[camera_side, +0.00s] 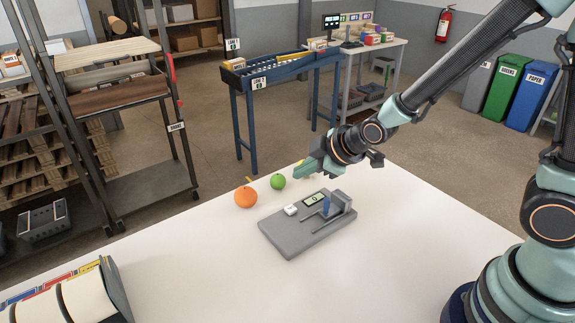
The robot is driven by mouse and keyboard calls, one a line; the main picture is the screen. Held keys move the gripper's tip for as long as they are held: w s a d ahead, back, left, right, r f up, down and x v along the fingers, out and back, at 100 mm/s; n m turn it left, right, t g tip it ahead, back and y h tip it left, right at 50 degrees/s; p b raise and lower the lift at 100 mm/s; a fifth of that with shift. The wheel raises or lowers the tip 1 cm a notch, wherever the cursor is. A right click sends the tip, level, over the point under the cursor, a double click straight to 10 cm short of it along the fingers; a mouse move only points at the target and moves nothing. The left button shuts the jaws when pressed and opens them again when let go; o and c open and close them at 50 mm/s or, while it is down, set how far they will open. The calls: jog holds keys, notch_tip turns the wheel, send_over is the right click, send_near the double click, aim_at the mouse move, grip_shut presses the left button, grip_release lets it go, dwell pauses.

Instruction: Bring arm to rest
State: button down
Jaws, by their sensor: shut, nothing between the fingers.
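My gripper (304,170) is shut and empty. It is held above the far part of the white table (400,230), with my arm reaching in from the right. In the picture its tip lies just above and right of a green round fruit (278,181). An orange (246,196) with a small stem sits to the left of the green fruit. A grey device (290,239) with a small display, a white button block and an upright blue-and-grey part stands on the table below the gripper in the picture.
Binders (85,295) stand at the table's lower left corner. The table's front middle is bare. Beyond the table are a shelf cart (150,190), a blue roller conveyor (240,80), a packing bench and green and blue bins (532,95), all away from the gripper.

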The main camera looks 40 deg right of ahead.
jog(key=s+d+r+m+g, duration=0.1)
jog(key=s+d+r+m, duration=0.3)
jog(key=s+r+m, duration=0.1)
jog(key=s+d+r+m+g+h, duration=0.1)
jog(key=s+d+r+m+g, duration=0.1)
jog(key=s+d+r+m, duration=0.2)
jog(key=s+r+m, duration=0.1)
jog(key=s+r, duration=0.2)
jog(key=s, duration=0.2)
jog(key=shift+s+d+r+h, duration=0.2)
jog(key=shift+r+h, duration=0.1)
jog(key=shift+r, duration=0.1)
dwell(0.4)
